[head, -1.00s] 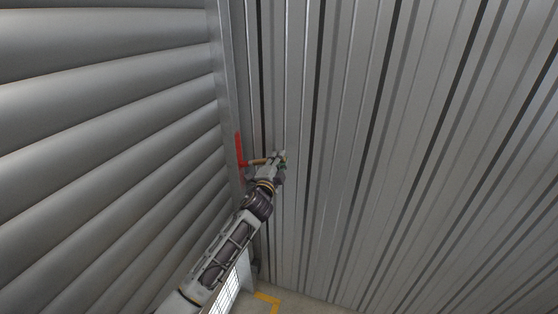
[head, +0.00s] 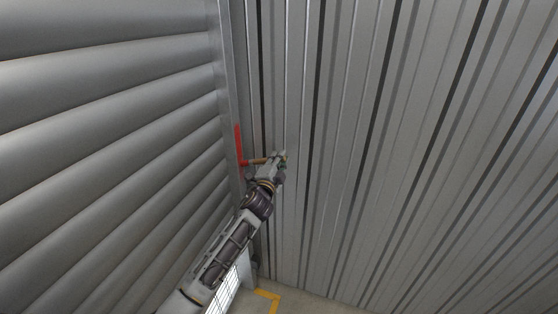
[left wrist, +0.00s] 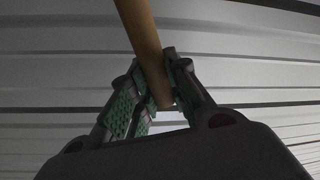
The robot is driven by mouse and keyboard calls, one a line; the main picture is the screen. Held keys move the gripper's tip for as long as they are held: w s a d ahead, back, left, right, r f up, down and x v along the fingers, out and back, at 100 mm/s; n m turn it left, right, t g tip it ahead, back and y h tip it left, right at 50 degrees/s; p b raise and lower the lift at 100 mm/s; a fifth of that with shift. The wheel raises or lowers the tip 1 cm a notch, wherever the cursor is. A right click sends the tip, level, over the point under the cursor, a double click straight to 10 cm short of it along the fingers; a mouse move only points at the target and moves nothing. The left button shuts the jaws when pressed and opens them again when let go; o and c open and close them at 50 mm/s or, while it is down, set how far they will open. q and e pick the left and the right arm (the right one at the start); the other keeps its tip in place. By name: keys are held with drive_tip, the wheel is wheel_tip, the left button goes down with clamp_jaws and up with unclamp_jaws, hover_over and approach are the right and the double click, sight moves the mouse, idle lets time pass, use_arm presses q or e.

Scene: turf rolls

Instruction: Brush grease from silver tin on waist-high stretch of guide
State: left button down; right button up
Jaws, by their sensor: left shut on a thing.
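The guide (head: 227,75) is a narrow upright metal channel at the edge of the ribbed shutter in the head view. A red stripe (head: 238,141) runs along it. My left gripper (head: 278,161) is shut on the brush's tan wooden handle (head: 257,161), to the right of the guide. The handle points left, and its far end meets the red at the stripe's lower end; the bristles cannot be made out. The left wrist view shows the handle (left wrist: 142,40) between the green-padded fingers. The silver tin and my right gripper are not in view.
The grey slatted shutter (head: 110,110) fills the left. A ribbed metal wall (head: 430,130) fills the right, close behind my left gripper. Bare floor (head: 310,303) with a yellow line (head: 267,296) shows at the bottom.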

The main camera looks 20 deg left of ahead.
use_arm(q)
drive_tip(key=shift+f+b, duration=1.4)
drive_tip(key=shift+f, duration=0.5)
drive_tip(key=shift+f+b, duration=1.5)
drive_tip(key=shift+f, duration=0.35)
drive_tip(key=shift+f+b, duration=1.5)
drive_tip(key=shift+f, duration=0.35)
drive_tip(key=shift+f+b, duration=1.6)
drive_tip(key=shift+f, duration=0.15)
drive_tip(key=shift+r, duration=0.2)
